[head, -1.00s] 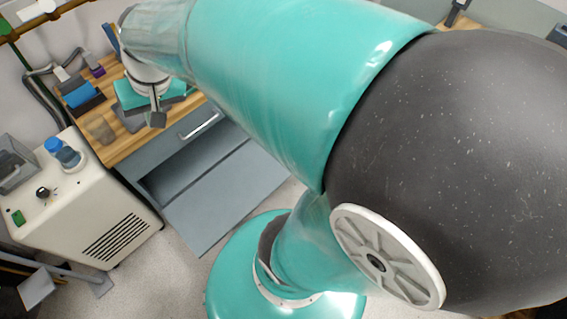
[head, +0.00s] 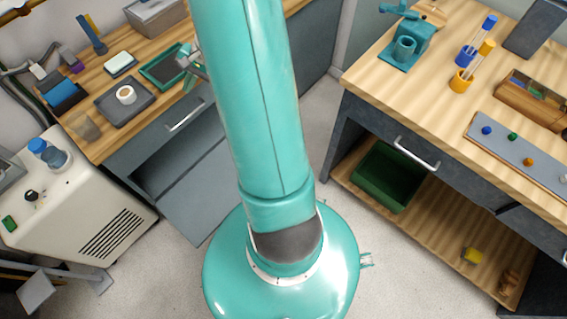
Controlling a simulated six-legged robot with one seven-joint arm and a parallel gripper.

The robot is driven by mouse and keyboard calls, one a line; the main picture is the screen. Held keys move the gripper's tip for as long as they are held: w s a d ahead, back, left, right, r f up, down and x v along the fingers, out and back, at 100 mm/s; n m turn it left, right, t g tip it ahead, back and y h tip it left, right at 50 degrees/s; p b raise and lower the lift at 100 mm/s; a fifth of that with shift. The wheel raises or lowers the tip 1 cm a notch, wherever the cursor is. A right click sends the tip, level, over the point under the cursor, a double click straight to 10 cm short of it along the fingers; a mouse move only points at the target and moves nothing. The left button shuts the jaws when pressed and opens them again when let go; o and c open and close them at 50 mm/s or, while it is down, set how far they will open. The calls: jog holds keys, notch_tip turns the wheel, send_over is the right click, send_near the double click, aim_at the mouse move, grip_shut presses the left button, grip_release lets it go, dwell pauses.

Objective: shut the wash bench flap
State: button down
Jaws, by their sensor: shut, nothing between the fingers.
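The wash bench flap (head: 198,205) is a flat grey panel on the left bench. It is folded down and outward from a dark opening (head: 160,178), so it stands open. My teal arm covers its right part. My gripper (head: 187,58) shows only in small part, left of my arm and over the back of the left bench top, near a dark green tray (head: 160,73). Its fingers are shut and empty, and it is well apart from the flap.
A handled grey front (head: 184,117) sits above the opening. A white machine (head: 75,195) stands left of the flap. The left bench top holds a cup on a dark tray (head: 110,108). At right, another bench (head: 400,100) has a green bin (head: 385,178) below. Floor in front is clear.

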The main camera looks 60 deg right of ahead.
jog(key=s+d+f+m+t+h, duration=0.1)
jog(key=s+d+f+m, duration=0.4)
jog(key=f, duration=0.4)
jog(key=s+d+f+m+t, duration=0.2)
jog(key=s+d+f+m, duration=0.1)
jog(key=d+f, duration=0.55)
jog(key=s+d+f+m+t+h, duration=0.1)
jog(key=s+d+f+m, duration=0.25)
jog(key=f, duration=0.75)
jog(key=s+a+f+m+h, duration=0.25)
jog(key=s+f+m, duration=0.35)
jog(key=s+f, duration=0.5)
jog(key=s+a+f+m+h, duration=0.1)
jog(key=s+f+m+h, duration=0.4)
jog(key=f, duration=1.1)
jog(key=w+d+f+m+y, duration=0.1)
jog(key=w+d+f+y, duration=0.15)
jog(key=w+f, duration=0.3)
jog(key=r, duration=0.3)
jog(key=shift+s+a+r+t, duration=0.15)
jog(key=shift+s+a+t, duration=0.1)
jog(key=shift+a+t, duration=0.05)
jog(key=shift+r, duration=0.15)
